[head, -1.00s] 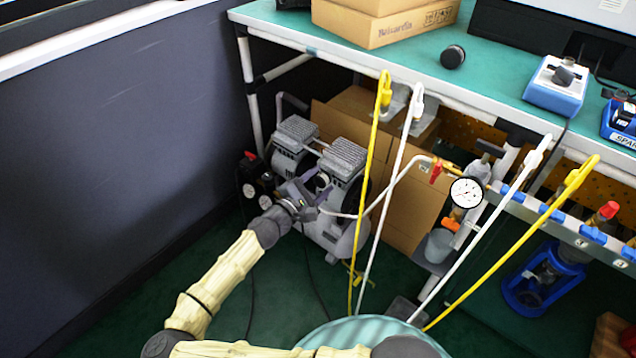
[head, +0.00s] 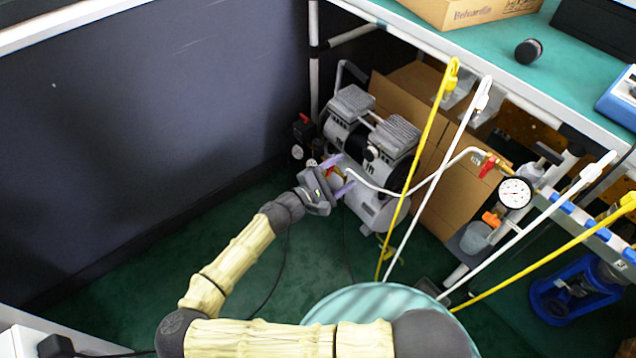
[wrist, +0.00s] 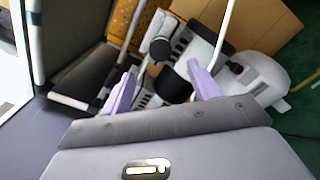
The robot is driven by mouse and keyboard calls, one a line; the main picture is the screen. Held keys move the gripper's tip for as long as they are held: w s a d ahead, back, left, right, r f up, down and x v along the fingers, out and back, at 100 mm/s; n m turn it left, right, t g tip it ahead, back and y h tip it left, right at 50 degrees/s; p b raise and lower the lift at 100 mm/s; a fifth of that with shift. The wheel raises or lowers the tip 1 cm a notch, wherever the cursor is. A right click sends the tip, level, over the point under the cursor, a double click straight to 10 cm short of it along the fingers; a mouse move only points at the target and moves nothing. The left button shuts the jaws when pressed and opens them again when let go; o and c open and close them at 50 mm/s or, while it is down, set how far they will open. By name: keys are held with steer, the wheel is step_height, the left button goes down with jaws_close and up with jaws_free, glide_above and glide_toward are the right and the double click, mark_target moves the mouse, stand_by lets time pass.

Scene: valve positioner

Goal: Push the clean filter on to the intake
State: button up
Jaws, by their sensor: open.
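The grey and black compressor (head: 388,135) stands on the floor under the bench. A short black cylinder (head: 371,153), which looks like the filter, sits on its near side. In the wrist view a black cylinder (wrist: 170,86) shows beyond and between my fingers, with a second dark round part (wrist: 160,48) above it. How fully the filter is seated, and the intake behind it, cannot be seen. My gripper (head: 340,175) is open and empty, left of and below the cylinder in the head view and apart from it. Its purple fingers (wrist: 160,68) point toward the compressor.
A black round cap-like part (head: 528,51) lies on the green bench top. Yellow and white hoses hang right of the compressor, near a pressure gauge (head: 515,192). A cardboard box (head: 432,185) stands behind.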

steer(key=p+v, duration=0.1)
steer(key=v, duration=0.6)
steer(key=shift+s+a+p, duration=0.2)
steer(key=shift+a+p, duration=0.05)
steer(key=shift+p, duration=0.15)
